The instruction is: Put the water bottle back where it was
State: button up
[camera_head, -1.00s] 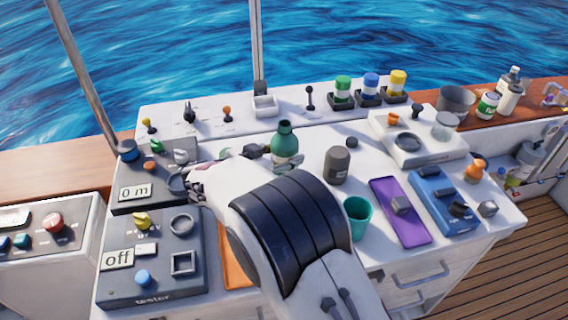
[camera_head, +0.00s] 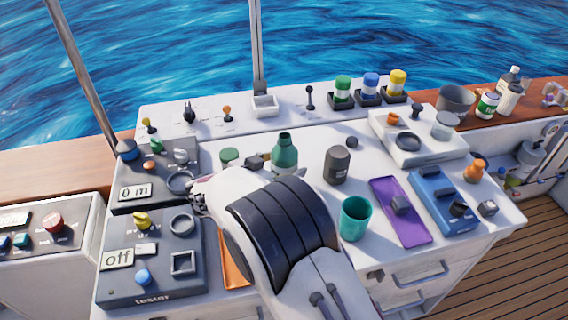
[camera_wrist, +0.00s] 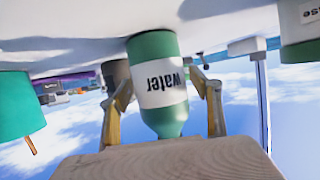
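The green water bottle (camera_head: 284,154) stands upright on the white console top, behind my arm in the head view. In the wrist view, which is upside down, the bottle (camera_wrist: 160,90) shows its white "water" label and its base on the white surface. My gripper (camera_wrist: 162,80) is open, with one finger on each side of the bottle and a visible gap on both sides. In the head view my arm hides most of the gripper and the bottle's lower part.
A green-lidded container (camera_head: 229,157) stands left of the bottle, and a dark grey canister (camera_head: 337,165) stands to its right. A teal cup (camera_head: 355,219) is nearer, beside a purple tray (camera_head: 400,222). The tester box (camera_head: 152,262) lies left of my arm.

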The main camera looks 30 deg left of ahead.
jog(key=shift+r, duration=0.15)
jog(key=shift+s+r, duration=0.1)
jog(key=shift+s, duration=0.05)
jog(key=v, duration=1.1)
jog(key=shift+s, duration=0.3)
jog(key=shift+w+a+r, duration=0.1)
jog(key=shift+a+r, duration=0.05)
jog(key=shift+r, duration=0.05)
dwell(0.5)
